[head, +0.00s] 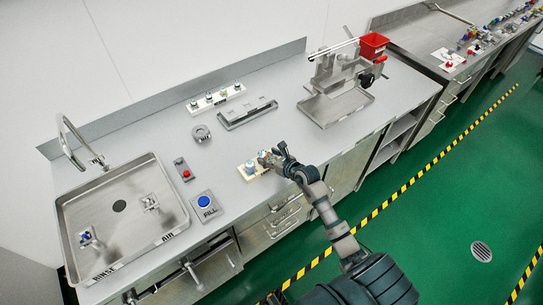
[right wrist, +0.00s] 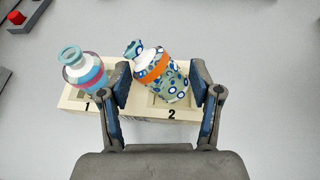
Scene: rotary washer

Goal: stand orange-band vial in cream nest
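The cream nest (head: 243,176) is a low block at the front of the counter. Its front face, marked 1 and 2, shows in the right wrist view (right wrist: 140,112). The orange-band vial (right wrist: 163,76), white with blue and green circles, is at place 2, its base over the square recess. Whether it is fully seated is hard to tell. A pink-and-blue-banded vial (right wrist: 85,74) stands at place 1. My right gripper (right wrist: 161,84) has its fingers either side of the orange-band vial, with narrow gaps visible. It also shows in the head view (head: 268,158). My left gripper is out of view.
A white rack (head: 216,99) with several vials stands at the back. A grey tray fixture (head: 247,113), a round grey part (head: 201,133), a FILL button (head: 204,203) and a sink (head: 120,240) are nearby. A metal stand (head: 338,100) is to the right.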

